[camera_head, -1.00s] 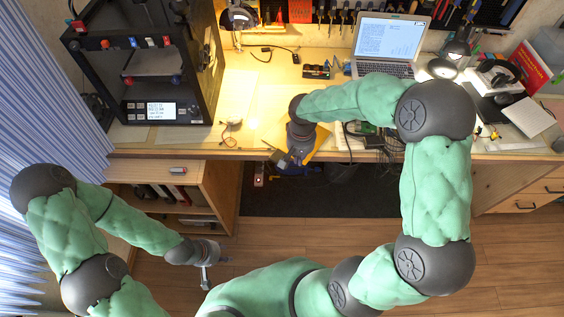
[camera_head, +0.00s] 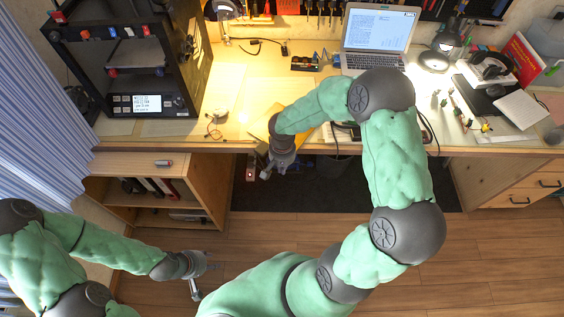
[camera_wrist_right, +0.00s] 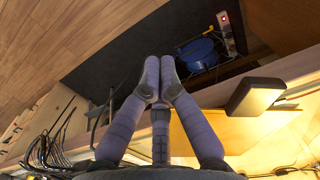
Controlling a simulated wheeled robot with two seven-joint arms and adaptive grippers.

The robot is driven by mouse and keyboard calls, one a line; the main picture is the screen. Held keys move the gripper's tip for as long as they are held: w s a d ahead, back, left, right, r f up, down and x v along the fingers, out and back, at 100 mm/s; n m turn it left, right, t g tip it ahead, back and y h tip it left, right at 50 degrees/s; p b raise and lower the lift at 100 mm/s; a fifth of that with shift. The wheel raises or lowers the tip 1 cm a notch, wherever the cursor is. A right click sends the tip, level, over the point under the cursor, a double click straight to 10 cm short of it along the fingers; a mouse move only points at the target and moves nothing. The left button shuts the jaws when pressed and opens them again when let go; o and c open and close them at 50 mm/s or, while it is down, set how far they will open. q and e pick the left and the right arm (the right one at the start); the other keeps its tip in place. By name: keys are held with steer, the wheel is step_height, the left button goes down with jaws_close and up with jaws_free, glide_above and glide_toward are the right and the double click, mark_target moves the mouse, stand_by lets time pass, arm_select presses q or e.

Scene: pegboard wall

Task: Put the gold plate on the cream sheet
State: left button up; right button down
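A gold plate (camera_head: 304,137) appears to lie flat at the desk's front edge, mostly covered by my right wrist. Its gold surface also shows under the fingers in the right wrist view (camera_wrist_right: 190,133). A pale area on the desk left of it looks like the cream sheet (camera_head: 226,90), hard to tell from the bright wood. My right gripper (camera_head: 277,168) is just past the desk's front edge. In the right wrist view its fingertips (camera_wrist_right: 160,68) meet with nothing visible between them. My left gripper (camera_head: 207,264) hangs low over the floor; its fingers are unclear.
A black 3D printer (camera_head: 135,70) stands at the desk's left and a laptop (camera_head: 376,42) at the back. Dark cables lie right of my right wrist. A low shelf (camera_head: 165,192) stands below.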

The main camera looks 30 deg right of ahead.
steer(key=shift+w+d+f+b, duration=0.1)
steer(key=shift+w+d, duration=0.25)
steer(key=shift+w, duration=0.2)
steer(key=shift+w+d+b, duration=0.1)
steer(key=shift+w+d, duration=0.25)
steer(key=shift+w, duration=0.25)
steer(key=shift+w+d+f+b, duration=0.1)
steer(key=shift+w+d, duration=0.25)
steer(key=shift+w, duration=0.2)
steer(key=shift+w+d, duration=0.45)
steer(key=shift+w, duration=0.25)
steer(key=shift+w+d, duration=0.4)
steer(key=shift+w, duration=0.25)
